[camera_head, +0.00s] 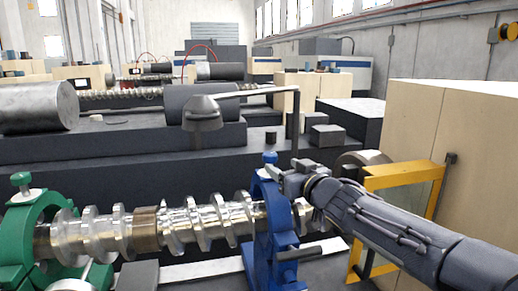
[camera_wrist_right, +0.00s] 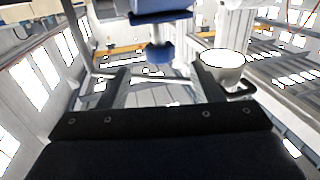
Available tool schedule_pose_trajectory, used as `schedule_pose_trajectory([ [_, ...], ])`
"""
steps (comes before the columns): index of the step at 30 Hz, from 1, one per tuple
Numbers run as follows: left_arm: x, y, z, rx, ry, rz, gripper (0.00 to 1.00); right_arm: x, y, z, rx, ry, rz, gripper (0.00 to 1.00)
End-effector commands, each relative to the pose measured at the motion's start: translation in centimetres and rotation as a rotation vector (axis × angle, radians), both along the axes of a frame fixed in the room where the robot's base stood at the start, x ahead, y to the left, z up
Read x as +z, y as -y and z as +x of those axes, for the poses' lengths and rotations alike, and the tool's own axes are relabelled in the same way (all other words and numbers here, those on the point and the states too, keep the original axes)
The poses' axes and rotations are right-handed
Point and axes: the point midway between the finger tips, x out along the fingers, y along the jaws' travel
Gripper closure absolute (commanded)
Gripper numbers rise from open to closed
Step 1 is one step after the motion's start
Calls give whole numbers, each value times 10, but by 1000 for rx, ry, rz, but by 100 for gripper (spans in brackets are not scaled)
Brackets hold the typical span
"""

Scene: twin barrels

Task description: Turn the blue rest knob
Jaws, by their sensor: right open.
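The blue rest (camera_head: 262,225) is an upright frame around the shiny screw shaft (camera_head: 190,226). Its blue knob (camera_head: 270,157) sits on top. My right gripper (camera_head: 288,174) reaches in from the right, close beside the knob and just below its height. In the right wrist view, the right gripper (camera_wrist_right: 160,75) has its two fingers spread apart with nothing between them. A blue knob (camera_wrist_right: 158,53) shows beyond the fingertips, roughly centred on the gap, with a larger blue part (camera_wrist_right: 160,12) above it. My left gripper is not in view.
A green rest (camera_head: 20,225) with its own knob (camera_head: 21,180) holds the shaft's left end. A yellow frame (camera_head: 400,178) and a beige cabinet (camera_head: 445,125) stand on the right near my right arm. A lamp (camera_head: 203,110) on a bent arm hangs behind the shaft.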

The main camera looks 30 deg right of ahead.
Motion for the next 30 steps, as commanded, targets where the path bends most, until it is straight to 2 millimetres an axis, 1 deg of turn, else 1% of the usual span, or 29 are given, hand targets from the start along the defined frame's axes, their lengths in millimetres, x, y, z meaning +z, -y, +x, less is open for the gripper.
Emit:
schedule_pose_trajectory([
  [2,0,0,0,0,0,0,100,0,0,1,1,1,-1,41],
  [5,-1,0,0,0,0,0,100,0,0,8,1,0,-1,41],
  [15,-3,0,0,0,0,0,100,-1,0,61,1,-1,0,41],
  [18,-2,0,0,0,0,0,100,0,1,71,1,0,0,41],
  [23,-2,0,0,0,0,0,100,0,1,78,0,0,-1,41],
  [29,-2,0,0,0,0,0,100,0,1,78,0,0,-1,41],
  [30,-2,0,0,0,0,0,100,0,1,78,0,0,-1,43],
])
